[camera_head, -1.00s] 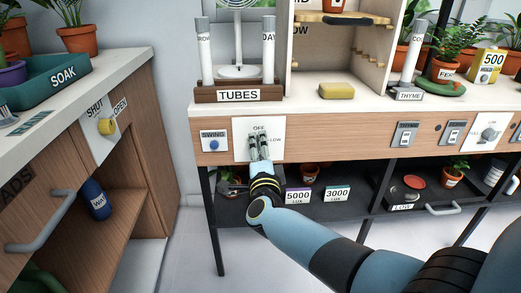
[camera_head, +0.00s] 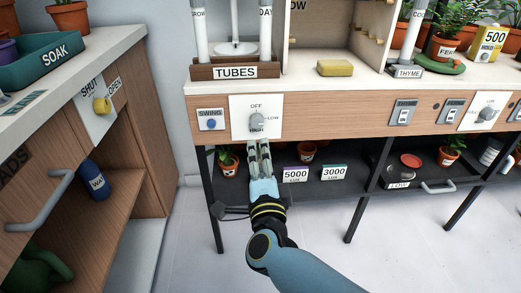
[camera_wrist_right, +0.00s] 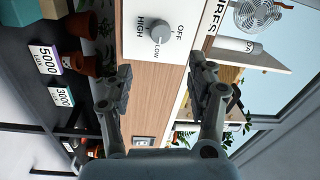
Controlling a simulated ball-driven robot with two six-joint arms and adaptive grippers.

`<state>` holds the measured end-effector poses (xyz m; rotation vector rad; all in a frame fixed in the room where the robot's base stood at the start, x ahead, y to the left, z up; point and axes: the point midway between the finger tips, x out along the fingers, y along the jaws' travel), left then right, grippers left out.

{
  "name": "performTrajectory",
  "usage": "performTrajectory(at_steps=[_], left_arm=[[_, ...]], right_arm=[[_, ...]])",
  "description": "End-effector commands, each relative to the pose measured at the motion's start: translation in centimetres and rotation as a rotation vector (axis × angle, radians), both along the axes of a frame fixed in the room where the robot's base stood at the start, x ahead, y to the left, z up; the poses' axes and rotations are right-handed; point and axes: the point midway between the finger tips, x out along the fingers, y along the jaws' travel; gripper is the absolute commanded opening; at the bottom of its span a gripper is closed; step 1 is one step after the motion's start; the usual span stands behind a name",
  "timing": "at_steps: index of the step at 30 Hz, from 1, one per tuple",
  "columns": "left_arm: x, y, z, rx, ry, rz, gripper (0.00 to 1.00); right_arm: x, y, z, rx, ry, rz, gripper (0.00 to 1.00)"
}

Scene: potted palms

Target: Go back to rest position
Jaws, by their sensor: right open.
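My right gripper (camera_head: 260,158) is in front of the bench's front panel, just below a grey rotary knob (camera_head: 257,121) on a white plate marked OFF, LOW and HIGH. In the right wrist view the gripper (camera_wrist_right: 165,92) is open with nothing between its fingers. The knob (camera_wrist_right: 161,33) shows beyond the fingertips there, apart from them. My right arm reaches in from the bottom of the head view. My left gripper is not in view.
A SWING button plate (camera_head: 211,119) is left of the knob. The TUBES rack (camera_head: 235,71) and a yellow sponge (camera_head: 334,68) stand on the bench top. Below is a dark shelf (camera_head: 345,190) with pots and lux cards. A wooden cabinet (camera_head: 125,150) stands at left.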

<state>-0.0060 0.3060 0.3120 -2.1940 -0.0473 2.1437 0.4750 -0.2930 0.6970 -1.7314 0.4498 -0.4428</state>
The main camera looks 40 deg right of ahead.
Motion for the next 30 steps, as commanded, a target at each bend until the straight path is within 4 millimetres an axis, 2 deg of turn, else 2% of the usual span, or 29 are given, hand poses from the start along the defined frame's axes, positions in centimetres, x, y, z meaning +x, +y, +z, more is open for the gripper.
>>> performTrajectory(at_steps=[15,19,20,22,25,27,29,30], left_arm=[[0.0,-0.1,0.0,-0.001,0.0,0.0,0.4],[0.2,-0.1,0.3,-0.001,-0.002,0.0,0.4],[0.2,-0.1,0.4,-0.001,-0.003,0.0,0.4],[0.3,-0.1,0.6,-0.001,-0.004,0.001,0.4],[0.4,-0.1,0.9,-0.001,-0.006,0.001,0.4],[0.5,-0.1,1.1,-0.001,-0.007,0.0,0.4],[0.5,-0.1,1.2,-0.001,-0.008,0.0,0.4],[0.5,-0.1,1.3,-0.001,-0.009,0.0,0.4]], right_arm=[[-0.1,0.0,0.0,0.0,0.0,0.0,0.57],[-1.4,-0.6,-1.2,-0.019,0.036,0.005,0.57],[-2.1,-0.8,-2.1,-0.033,0.062,0.012,0.57],[-3.9,-0.8,-5.5,-0.093,0.164,0.065,0.57],[-7.5,0.0,-12.0,-0.218,0.389,0.208,0.57],[-10.9,0.6,-16.9,-0.312,0.565,0.327,0.57],[-14.3,1.0,-20.8,-0.383,0.712,0.431,0.57],[-16.7,1.0,-23.1,-0.43,0.805,0.5,0.57]])
